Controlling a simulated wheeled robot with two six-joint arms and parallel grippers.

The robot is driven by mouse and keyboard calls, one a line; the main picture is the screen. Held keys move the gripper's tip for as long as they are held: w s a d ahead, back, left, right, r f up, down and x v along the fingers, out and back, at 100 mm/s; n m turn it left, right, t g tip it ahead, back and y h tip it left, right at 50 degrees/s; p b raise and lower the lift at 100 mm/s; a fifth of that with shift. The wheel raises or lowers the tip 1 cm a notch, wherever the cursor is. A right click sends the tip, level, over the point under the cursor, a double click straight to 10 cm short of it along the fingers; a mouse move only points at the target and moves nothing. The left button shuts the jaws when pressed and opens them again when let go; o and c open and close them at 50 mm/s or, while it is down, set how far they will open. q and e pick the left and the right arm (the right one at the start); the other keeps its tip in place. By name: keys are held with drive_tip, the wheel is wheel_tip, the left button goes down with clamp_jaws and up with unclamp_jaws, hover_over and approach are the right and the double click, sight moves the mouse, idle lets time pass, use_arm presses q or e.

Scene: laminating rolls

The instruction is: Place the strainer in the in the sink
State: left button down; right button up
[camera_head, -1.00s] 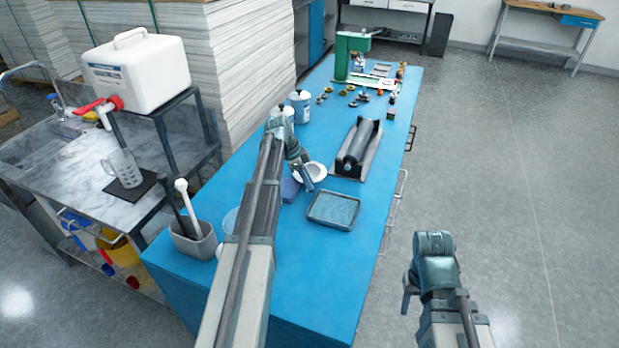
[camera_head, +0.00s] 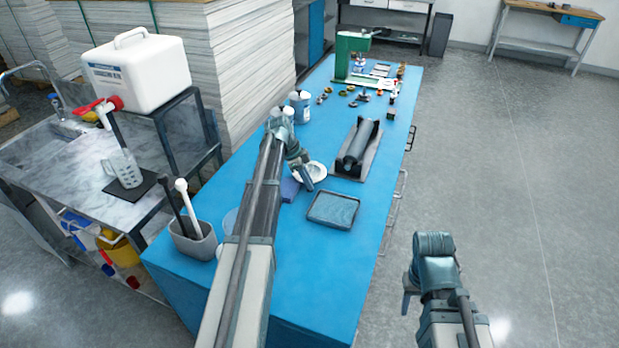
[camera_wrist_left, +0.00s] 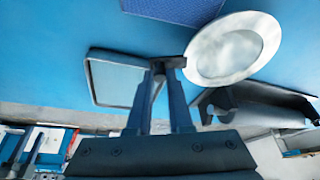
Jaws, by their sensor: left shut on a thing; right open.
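A round white dish-like strainer (camera_head: 314,170) with a grey, mesh-like centre is at the middle of the blue table; it also shows in the left wrist view (camera_wrist_left: 216,58). My left gripper (camera_head: 308,186) is at its near edge. In the left wrist view its fingers (camera_wrist_left: 170,66) are shut on a small dark piece at the strainer's rim, likely its handle. I cannot tell whether the strainer is off the table. My right gripper (camera_head: 408,300) is open and empty, low over the floor at the right. The sink (camera_head: 62,128) is in the marble-topped counter at the left.
A grey tray (camera_head: 333,209) and a black roller stand (camera_head: 357,150) are right of the strainer. A purple-blue block (camera_head: 290,189) is close by. A grey holder with pestles (camera_head: 195,243), a jug (camera_head: 124,168) and a white canister (camera_head: 135,75) stand at the left.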

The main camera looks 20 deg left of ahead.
idle(0.3)
use_arm(q)
drive_tip(key=shift+r+p, duration=0.85)
wheel_tip(320, 180, up, 2)
drive_tip(key=shift+r+p, duration=0.15)
drive_tip(key=shift+p, duration=1)
drive_tip(key=s+d, duration=0.4)
drive_tip(key=d, duration=0.3)
drive_tip(key=s+d+r+p, duration=0.1)
drive_tip(key=s+d, duration=0.3)
drive_tip(key=d, duration=0.3)
drive_tip(key=shift+a, duration=0.2)
